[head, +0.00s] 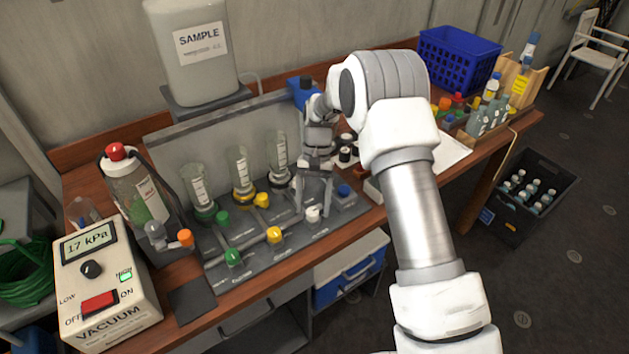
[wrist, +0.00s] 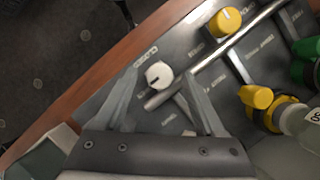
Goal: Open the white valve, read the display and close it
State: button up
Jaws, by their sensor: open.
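The white valve (head: 313,214) is a round white knob at the front right of the grey manifold panel (head: 215,282). In the wrist view the white valve (wrist: 159,75) shows a dark line across its top and lies between and beyond my fingers. My gripper (head: 314,196) is open and empty just above the white valve, its fingers pointing down on either side. I cannot tell if they touch it. The display (head: 88,243) on the vacuum box (head: 118,305) at the left reads "17 kPa", with a green light by HIGH and a red switch.
Green valves (head: 233,257) and yellow valves (head: 274,236) stand left of the white one, with glass funnels (head: 241,172) behind. The table's wooden edge runs close in front.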

jog(key=v, duration=1.7)
jog(key=shift+s+r, duration=0.1)
jog(key=shift+s, duration=0.05)
jog(key=s+d+r+t, duration=0.35)
jog(key=s+r, duration=0.25)
jog(key=r, duration=0.2)
jog(key=s+d+r+t, duration=0.2)
jog(key=s+d+r, duration=0.2)
jog(key=s+r, duration=0.35)
jog(key=s+d+f+n+t, duration=0.1)
jog(key=s+d+t, duration=0.1)
jog(key=s, duration=0.7)
jog(key=s+d+f+n+t, duration=0.1)
jog(key=s+d+t, duration=0.1)
jog(key=s, duration=0.7)
jog(key=shift+s+d+f+t+h, duration=0.3)
jog(key=shift+d+f+t+h, duration=0.1)
jog(key=shift+d, duration=0.3)
jog(key=shift+w+r, duration=0.1)
dwell(1.2)
